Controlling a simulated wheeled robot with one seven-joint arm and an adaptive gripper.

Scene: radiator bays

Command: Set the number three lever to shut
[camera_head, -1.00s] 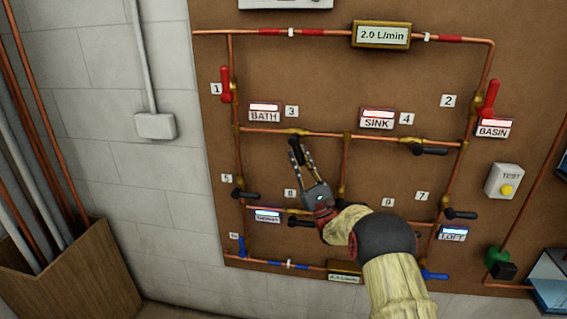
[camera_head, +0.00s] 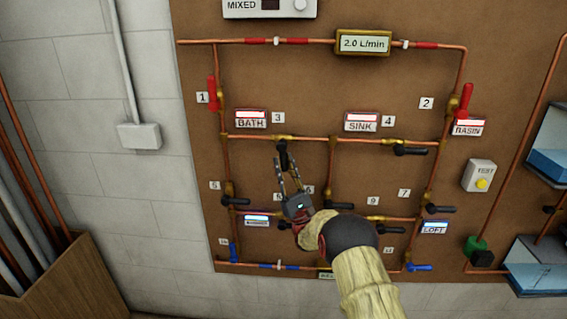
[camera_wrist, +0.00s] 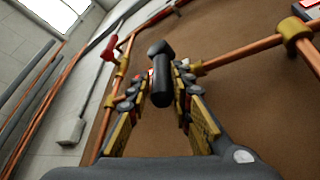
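The number three lever (camera_head: 283,156) is black and hangs down from its brass valve on the upper copper pipe, roughly square to the pipe, below the label 3 (camera_head: 278,118) and the BATH plate (camera_head: 251,119). My gripper (camera_head: 287,160) reaches up to it from below. In the wrist view the lever (camera_wrist: 161,82) stands between the two fingers of my gripper (camera_wrist: 164,78), close to both tips. The fingers look apart in the head view, with a gap around the lever. Whether either finger touches it is hard to see.
The black number four lever (camera_head: 410,150) lies along the same pipe to the right. Red levers one (camera_head: 212,93) and two (camera_head: 466,100) stand upright at the sides. More black levers sit lower, near my arm. A wooden box of pipes (camera_head: 70,280) stands at lower left.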

